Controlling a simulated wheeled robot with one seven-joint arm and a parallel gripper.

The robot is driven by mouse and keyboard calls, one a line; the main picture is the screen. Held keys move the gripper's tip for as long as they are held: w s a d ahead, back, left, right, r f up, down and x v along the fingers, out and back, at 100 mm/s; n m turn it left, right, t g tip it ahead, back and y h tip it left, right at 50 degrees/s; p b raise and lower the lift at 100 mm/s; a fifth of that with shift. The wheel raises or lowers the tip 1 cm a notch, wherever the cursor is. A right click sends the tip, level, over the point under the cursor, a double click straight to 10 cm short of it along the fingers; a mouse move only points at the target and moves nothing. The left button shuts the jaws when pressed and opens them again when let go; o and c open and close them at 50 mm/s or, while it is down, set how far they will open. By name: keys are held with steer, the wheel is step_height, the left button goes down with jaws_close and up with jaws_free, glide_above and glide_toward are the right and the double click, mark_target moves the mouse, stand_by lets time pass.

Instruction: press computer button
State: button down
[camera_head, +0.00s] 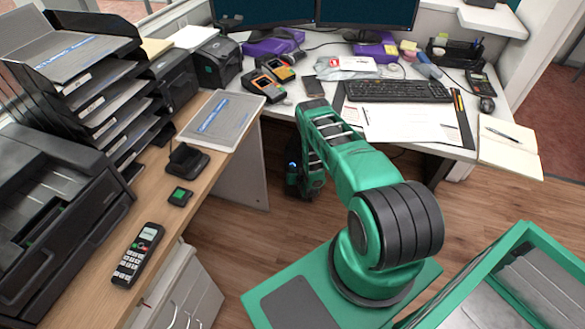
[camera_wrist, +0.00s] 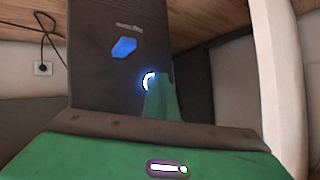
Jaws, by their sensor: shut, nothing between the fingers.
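The computer (camera_wrist: 98,85) is a dark upright tower with a blue badge, ahead of me in the wrist view. Its button (camera_wrist: 147,81) shows as a glowing white-blue ring on the front face, its right part hidden behind my gripper. My gripper (camera_wrist: 161,80) is green, shut and empty, with its tip overlapping the ring's right side. I cannot tell whether the tip touches the button. In the head view, a dark sliver of the computer (camera_head: 291,176) shows under the desk, mostly hidden by my arm.
The white desk (camera_head: 466,153) above holds a keyboard (camera_head: 398,91), papers and two monitors. A wooden counter (camera_head: 213,180) runs along the left with a phone (camera_head: 138,254) and trays. In the wrist view, a white panel (camera_wrist: 283,80) stands right and a cable hangs at left.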

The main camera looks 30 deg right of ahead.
steer(key=shift+w+d+r, duration=0.1)
steer(key=shift+w+d, duration=0.05)
stand_by(0.4)
steer(key=shift+s+a, duration=0.5)
steer(key=shift+a, duration=0.25)
steer(key=shift+s+a, duration=0.8)
steer(key=shift+a, duration=0.2)
steer(key=shift+s+a, duration=0.8)
steer(key=shift+a, duration=0.2)
